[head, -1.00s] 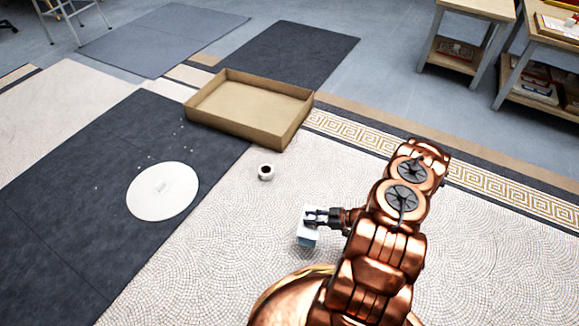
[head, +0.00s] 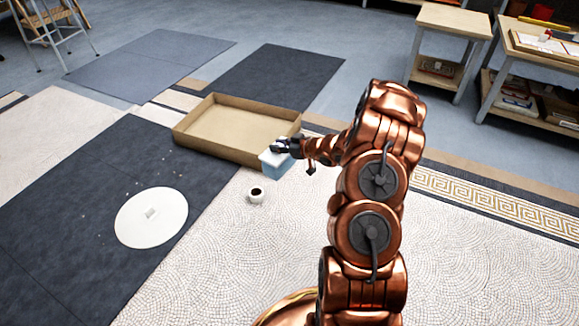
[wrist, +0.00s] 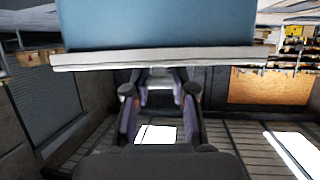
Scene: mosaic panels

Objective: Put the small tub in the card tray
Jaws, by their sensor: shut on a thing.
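The small tub (head: 275,166), light blue with a pale rim or lid, is held up in my gripper (head: 287,146). In the head view it overlaps the near right part of the card tray (head: 221,150); its exact height and whether it is over the tray cannot be told. The tray is a shallow, open brown box, and looks empty inside. In the wrist view the tub (wrist: 160,25) fills the top of the picture, with its pale edge by my gripper's fingers (wrist: 160,100). The fingers are shut on it, but the contact is partly hidden.
A small white pot (head: 256,195) with a dark top stands on the mosaic floor just in front of the tray. A white round disc (head: 152,225) lies on the dark mat at left, with small pale chips scattered about. Workbenches (head: 450,55) stand at the back right.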

